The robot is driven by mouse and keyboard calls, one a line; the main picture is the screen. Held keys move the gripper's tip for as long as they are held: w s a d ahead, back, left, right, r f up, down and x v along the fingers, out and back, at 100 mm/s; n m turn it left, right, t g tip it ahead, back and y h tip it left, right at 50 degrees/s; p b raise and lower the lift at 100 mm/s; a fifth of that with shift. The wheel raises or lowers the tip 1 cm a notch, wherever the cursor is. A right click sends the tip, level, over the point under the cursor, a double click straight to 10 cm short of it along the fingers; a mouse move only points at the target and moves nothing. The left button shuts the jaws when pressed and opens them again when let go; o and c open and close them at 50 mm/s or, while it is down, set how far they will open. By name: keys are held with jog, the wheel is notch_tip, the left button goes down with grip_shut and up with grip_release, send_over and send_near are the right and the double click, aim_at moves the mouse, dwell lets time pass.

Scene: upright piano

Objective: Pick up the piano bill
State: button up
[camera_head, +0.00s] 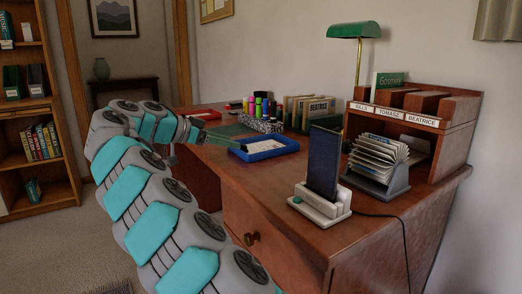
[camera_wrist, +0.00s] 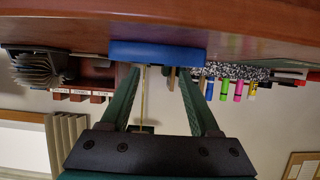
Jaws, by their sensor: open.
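I cannot pick out a piano bill for certain in either view. A green-topped card with writing (camera_head: 388,82) stands in the organizer behind a label that seems to read BILLS. A blue tray (camera_head: 263,155) lies on the desk with something pale inside; its contents are hard to make out. My gripper (camera_head: 226,137) is just left of the tray in the head view, open with nothing visible between its dark green fingers. In the upside-down wrist view, the gripper (camera_wrist: 157,76) has its fingers apart, pointing toward the blue tray (camera_wrist: 157,51).
A phone on a white stand (camera_head: 318,202), with a cable, is near the desk's front edge. A grey rack of envelopes (camera_head: 375,185) and a wooden organizer (camera_head: 458,108) stand at right. A green lamp (camera_head: 354,30), markers (camera_head: 258,104) and a card box (camera_head: 306,113) are behind the tray.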

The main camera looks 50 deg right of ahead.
aim_at(242, 146)
jog(key=shift+s+x, duration=0.2)
jog(key=shift+x, duration=2.2)
jog(key=shift+a, duration=0.15)
grip_shut()
jog(key=shift+f, duration=0.1)
